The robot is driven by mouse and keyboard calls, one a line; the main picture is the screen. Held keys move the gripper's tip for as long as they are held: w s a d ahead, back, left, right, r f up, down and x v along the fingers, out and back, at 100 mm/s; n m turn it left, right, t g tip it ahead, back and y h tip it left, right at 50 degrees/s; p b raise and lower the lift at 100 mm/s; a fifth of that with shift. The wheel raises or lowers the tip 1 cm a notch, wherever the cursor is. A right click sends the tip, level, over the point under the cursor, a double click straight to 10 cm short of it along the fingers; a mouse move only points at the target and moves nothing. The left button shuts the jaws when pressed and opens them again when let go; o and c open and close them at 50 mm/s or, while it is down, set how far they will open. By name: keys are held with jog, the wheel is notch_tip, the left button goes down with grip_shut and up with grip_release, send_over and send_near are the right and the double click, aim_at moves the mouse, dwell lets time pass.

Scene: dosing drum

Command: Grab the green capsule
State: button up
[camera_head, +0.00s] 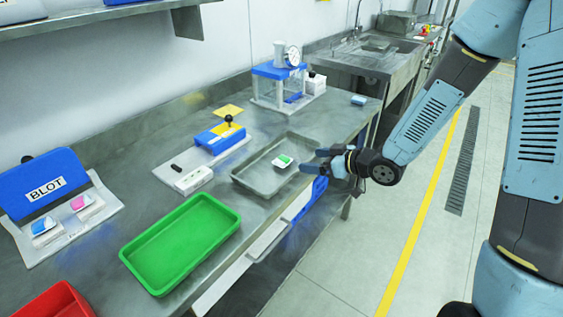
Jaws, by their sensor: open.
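The green capsule (284,159), a small green and white piece, lies in the grey metal tray (247,172) on the bench. My gripper (318,160) comes in from the right, at the tray's right rim and close to the capsule's right side. Its fingers look apart, with nothing seen between them. I cannot tell its exact height above the tray, and the capsule appears apart from the fingers.
A green tray (183,243) and part of a red tray (52,303) stand at the front left. A blue BLOT stand (47,184), a blue device (219,137) and a blue-topped clear case (278,84) stand along the bench. A sink (372,52) is behind.

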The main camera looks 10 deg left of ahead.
aim_at(287, 160)
jog(key=x, duration=0.6)
jog(key=shift+w+a+f, duration=0.1)
jog(key=shift+f+x, duration=0.1)
jog(key=shift+x, duration=1.2)
jog(key=shift+f+x, duration=0.15)
jog(key=shift+x, duration=1.1)
jog(key=shift+d+f, duration=0.15)
jog(key=shift+d, duration=0.1)
jog(key=c, duration=1.1)
